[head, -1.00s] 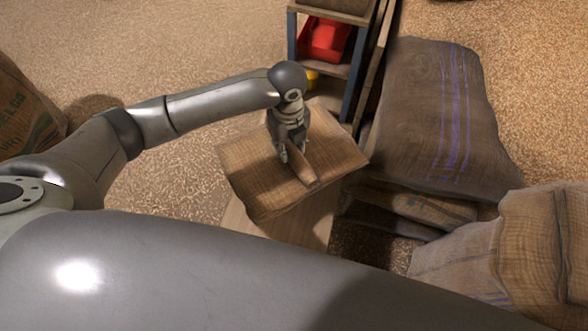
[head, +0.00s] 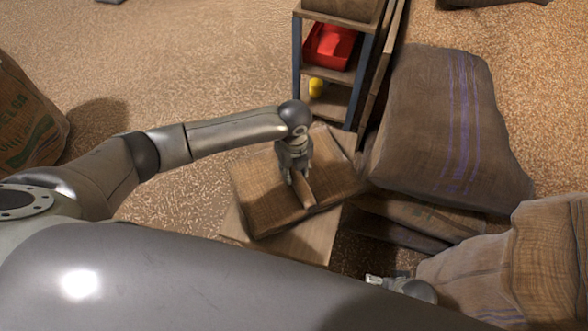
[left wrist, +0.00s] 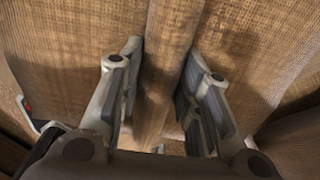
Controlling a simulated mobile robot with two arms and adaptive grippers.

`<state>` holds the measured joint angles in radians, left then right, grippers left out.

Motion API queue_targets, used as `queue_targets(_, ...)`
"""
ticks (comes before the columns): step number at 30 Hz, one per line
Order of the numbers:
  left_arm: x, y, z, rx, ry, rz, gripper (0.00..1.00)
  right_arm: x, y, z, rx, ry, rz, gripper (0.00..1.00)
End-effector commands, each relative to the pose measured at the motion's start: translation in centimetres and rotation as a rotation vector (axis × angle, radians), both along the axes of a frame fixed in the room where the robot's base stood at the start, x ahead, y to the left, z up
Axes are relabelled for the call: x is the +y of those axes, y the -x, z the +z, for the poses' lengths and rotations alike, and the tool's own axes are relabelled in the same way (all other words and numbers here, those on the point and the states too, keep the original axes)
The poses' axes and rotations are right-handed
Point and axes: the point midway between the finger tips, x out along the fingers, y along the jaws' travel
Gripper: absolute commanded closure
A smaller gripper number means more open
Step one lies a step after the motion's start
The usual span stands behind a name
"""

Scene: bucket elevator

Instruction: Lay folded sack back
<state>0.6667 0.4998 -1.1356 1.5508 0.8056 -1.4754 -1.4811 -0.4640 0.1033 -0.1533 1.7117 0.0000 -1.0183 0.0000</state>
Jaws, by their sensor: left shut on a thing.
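The folded sack (head: 262,199) is brown woven burlap, over a pale wooden surface (head: 300,246) in the middle of the head view. My left gripper (head: 300,186) is shut on a raised fold of it, from above. In the left wrist view the two fingers (left wrist: 160,95) stand either side of the fold, with the sack's weave (left wrist: 85,55) spreading around. I cannot tell whether the sack touches the wood below. What looks like part of my right gripper (head: 378,282) shows low in the head view; its fingers are not clear.
A small shelf with a red bin (head: 328,46) and a yellow item (head: 316,87) stands behind. A large purple-striped sack (head: 440,125) lies on others to the right; more sacks (head: 545,255) are at lower right. A printed sack (head: 25,120) stands left.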

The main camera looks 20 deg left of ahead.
Motion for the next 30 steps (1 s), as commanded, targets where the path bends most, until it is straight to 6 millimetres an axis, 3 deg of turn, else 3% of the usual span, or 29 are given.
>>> queue_targets(12,-0.08,-0.08,-0.38,-0.002,0.002,0.000,1.00,0.00,-0.11,0.28,-0.002,0.001,0.000,0.07)
queue_targets(13,-0.04,0.00,-0.47,-0.001,0.001,0.000,0.66,0.00,-0.14,0.31,-0.002,0.001,0.000,0.07)
queue_targets(17,-0.04,0.02,-0.45,-0.001,0.001,0.000,0.49,0.00,-0.15,0.31,-0.003,0.000,0.000,0.07)
queue_targets(30,0.01,-0.04,0.25,-0.001,0.000,0.000,0.47,0.03,-0.23,0.48,-0.007,-0.001,0.000,0.07)
